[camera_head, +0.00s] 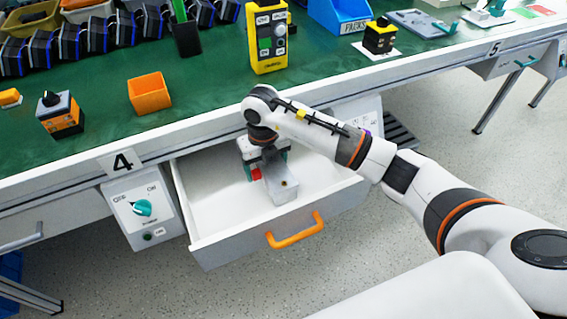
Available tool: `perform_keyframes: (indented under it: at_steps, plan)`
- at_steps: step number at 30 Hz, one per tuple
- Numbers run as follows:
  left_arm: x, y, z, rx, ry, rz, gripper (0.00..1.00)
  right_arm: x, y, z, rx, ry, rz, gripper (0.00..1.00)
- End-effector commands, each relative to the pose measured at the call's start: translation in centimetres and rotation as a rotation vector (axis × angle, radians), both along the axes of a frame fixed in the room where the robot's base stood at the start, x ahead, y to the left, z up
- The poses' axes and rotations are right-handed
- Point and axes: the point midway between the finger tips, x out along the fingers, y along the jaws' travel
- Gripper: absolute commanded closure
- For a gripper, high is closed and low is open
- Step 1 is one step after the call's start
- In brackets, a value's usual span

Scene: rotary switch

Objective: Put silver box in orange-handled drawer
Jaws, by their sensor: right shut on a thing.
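The drawer (221,207) with the orange handle (296,232) is pulled open under the green workbench. The silver box (283,191) is inside the drawer's outline, near the middle, below my right gripper (264,172). My right arm reaches in from the right, with the gripper pointing down over the drawer and shut on the silver box. A small red part shows at the box's left side. I cannot tell whether the box touches the drawer floor. My left gripper is not in view.
A control panel with a teal rotary knob (142,208) hangs left of the drawer. On the bench stand an orange bin (149,93), an orange switch block (61,117) and a yellow device (267,38). The drawer's left part is bare.

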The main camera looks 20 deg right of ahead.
Motion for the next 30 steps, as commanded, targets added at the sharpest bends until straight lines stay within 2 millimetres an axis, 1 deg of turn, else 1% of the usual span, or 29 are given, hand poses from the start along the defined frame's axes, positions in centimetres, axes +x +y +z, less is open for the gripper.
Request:
perform_keyframes:
  at_steps: [6, 10, 13, 14, 15, 18, 23, 27, 28, 30]
  plan:
    - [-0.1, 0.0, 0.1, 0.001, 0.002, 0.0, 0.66, 0.1, -1.4, 0.0, 0.001, -0.001, 0.0, 0.57]
    - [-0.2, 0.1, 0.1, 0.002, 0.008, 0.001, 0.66, 0.1, -3.6, 0.0, -0.001, -0.001, -0.003, 0.57]
    - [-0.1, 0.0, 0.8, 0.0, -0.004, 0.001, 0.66, 0.2, -5.5, 0.0, -0.001, -0.002, -0.002, 0.57]
    - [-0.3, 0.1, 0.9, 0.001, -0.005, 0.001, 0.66, 0.1, -5.1, -0.9, 0.002, 0.001, 0.001, 0.57]
    - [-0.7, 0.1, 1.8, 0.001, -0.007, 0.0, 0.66, 0.1, -5.0, -1.4, 0.003, 0.002, 0.002, 0.57]
    - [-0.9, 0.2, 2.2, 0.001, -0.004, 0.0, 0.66, 0.2, -5.0, -1.5, 0.001, -0.002, 0.003, 0.57]
    - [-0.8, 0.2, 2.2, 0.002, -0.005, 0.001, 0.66, 0.2, -5.0, -1.4, 0.001, -0.002, 0.002, 0.57]
    - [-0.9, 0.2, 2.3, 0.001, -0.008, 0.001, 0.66, 0.2, -5.0, -1.9, 0.0, -0.002, 0.002, 0.57]
    - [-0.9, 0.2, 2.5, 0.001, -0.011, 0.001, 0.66, 0.1, -5.0, -1.8, 0.0, 0.0, 0.002, 0.19]
    - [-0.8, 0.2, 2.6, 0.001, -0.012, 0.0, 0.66, 0.1, -5.0, -1.8, 0.0, 0.0, 0.002, 0.08]
